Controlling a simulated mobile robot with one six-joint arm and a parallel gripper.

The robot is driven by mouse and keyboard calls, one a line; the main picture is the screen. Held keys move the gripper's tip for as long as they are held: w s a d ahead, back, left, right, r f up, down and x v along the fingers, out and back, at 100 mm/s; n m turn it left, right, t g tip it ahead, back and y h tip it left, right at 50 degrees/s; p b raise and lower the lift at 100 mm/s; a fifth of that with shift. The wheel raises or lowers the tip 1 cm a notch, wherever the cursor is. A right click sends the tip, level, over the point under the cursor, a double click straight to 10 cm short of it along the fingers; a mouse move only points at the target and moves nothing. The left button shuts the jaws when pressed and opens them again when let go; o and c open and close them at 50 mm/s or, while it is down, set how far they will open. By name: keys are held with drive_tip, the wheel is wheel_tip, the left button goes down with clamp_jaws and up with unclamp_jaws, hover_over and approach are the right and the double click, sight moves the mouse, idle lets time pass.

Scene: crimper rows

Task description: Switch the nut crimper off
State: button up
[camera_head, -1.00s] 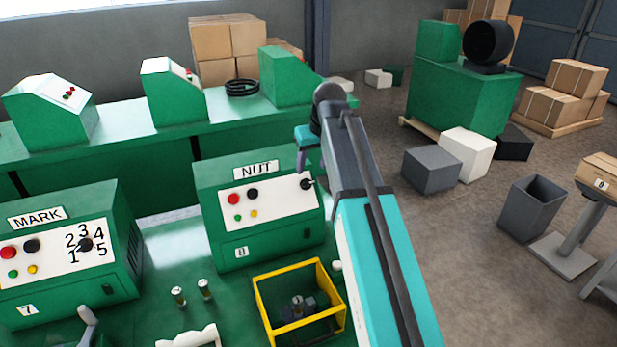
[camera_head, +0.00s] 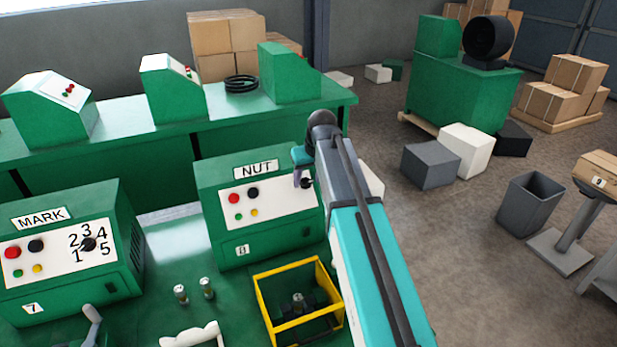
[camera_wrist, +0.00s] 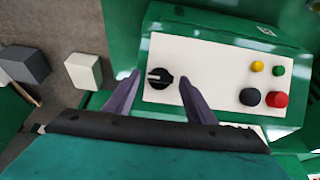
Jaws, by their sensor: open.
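The green NUT control box (camera_head: 262,248) has a white panel (camera_head: 266,205) with a red button (camera_head: 233,198), a black button (camera_head: 253,193), small green and yellow lamps, and a black rotary knob (camera_head: 307,183) at its right end. In the wrist view the knob (camera_wrist: 159,78) shows a pale pointer mark toward the left. My gripper (camera_wrist: 158,84) is open, with one finger on each side of the knob and visible gaps to it. In the head view my gripper (camera_head: 303,172) is partly hidden by the arm.
The MARK box (camera_head: 60,250) with a numbered dial stands to the left. A yellow frame (camera_head: 298,300) around a crimping part sits in front of the NUT box. Two small metal fittings (camera_head: 193,291) stand on the green bench. Floor at right holds boxes and a bin (camera_head: 531,203).

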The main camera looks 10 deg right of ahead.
drive_tip(key=shift+c, duration=0.3)
drive_tip(key=c, duration=1)
